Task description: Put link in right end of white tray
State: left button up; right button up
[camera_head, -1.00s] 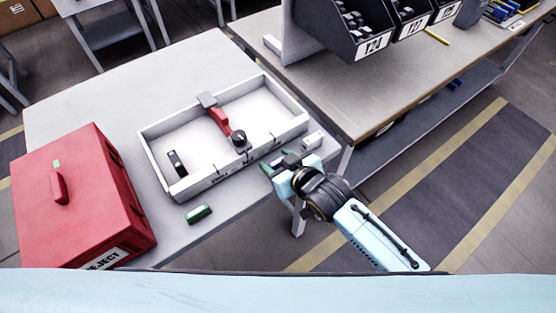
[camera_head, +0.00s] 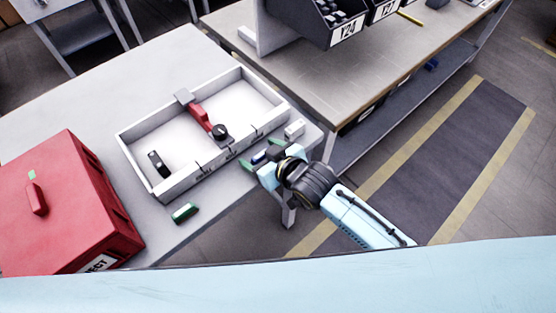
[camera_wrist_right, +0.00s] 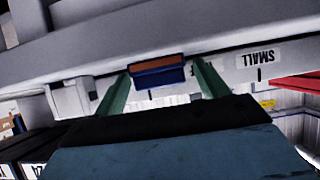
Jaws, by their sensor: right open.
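The white tray (camera_head: 140,177) lies on the grey table, with small labels on its front wall. A small blue block with a brown face (camera_wrist_right: 158,72) sits by the tray's front wall; I cannot tell for sure that it is the link. My right gripper (camera_head: 262,157) is open around this block, with one green finger on each side in the right wrist view (camera_wrist_right: 165,82). Whether the fingers touch it is unclear. The tray's right end looks empty. A red piece (camera_head: 199,115) with a dark knob crosses its middle, and a dark piece (camera_head: 158,163) lies at its left end.
A white block (camera_head: 294,129) stands on the table just right of my gripper. A green piece (camera_head: 185,213) lies in front of the tray. A red reject box (camera_head: 70,205) stands at the left. A second bench (camera_head: 350,75) with dark bins is at the back right.

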jog(key=p+v, duration=0.3)
jog(key=v, duration=1)
jog(key=shift+r, duration=0.35)
